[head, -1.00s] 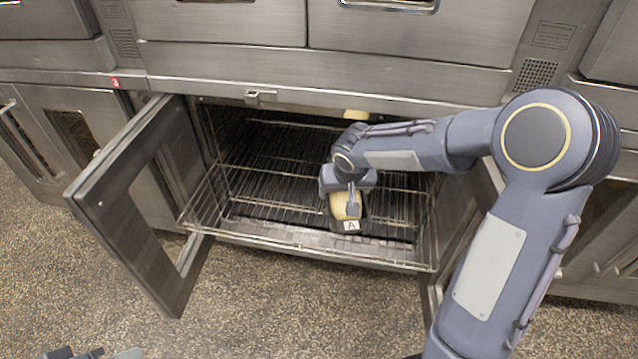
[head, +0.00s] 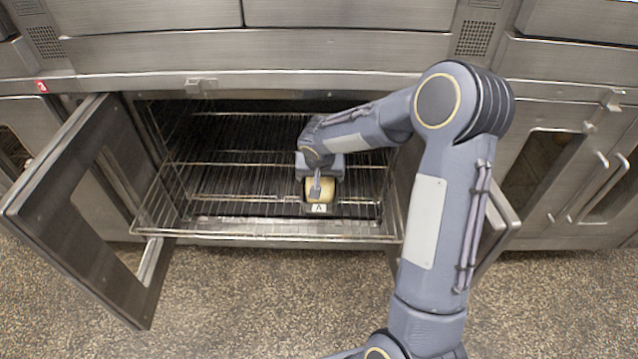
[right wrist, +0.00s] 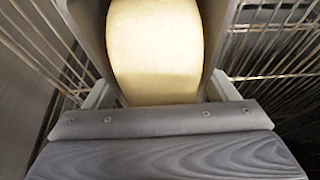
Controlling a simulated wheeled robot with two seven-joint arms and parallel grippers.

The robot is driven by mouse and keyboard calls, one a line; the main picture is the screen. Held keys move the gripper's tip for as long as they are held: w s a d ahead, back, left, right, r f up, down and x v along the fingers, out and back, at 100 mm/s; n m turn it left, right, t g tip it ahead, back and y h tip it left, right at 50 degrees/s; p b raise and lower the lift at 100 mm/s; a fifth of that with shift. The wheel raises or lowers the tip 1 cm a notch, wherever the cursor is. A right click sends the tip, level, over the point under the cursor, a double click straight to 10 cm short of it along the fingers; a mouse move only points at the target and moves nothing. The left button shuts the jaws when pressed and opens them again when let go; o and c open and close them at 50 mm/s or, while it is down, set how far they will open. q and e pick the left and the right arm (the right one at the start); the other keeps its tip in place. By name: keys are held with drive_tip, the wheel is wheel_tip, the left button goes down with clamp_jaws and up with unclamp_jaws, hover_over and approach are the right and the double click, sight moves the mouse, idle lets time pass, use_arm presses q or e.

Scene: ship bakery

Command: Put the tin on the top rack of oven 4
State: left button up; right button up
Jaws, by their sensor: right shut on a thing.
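A small dark tin (head: 319,208) holds a pale yellow loaf (head: 318,190) and has a white label marked A on its front. My right gripper (head: 317,187) is shut on the tin, inside the open oven (head: 200,85). The loaf fills the middle of the right wrist view (right wrist: 155,50). The tin shows over the wire rack (head: 250,180), right of the middle and near the front. I cannot tell whether it touches the rack. Gripper and arm hide part of the rack's right side. My left gripper is not in view.
The oven's left door (head: 75,215) stands open toward me. The right door (head: 490,235) is also open, partly behind my right arm. The rack's left half is empty. Closed ovens stand on both sides, and speckled floor (head: 270,300) lies in front.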

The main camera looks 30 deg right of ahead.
drive_tip(key=shift+f, duration=0.8)
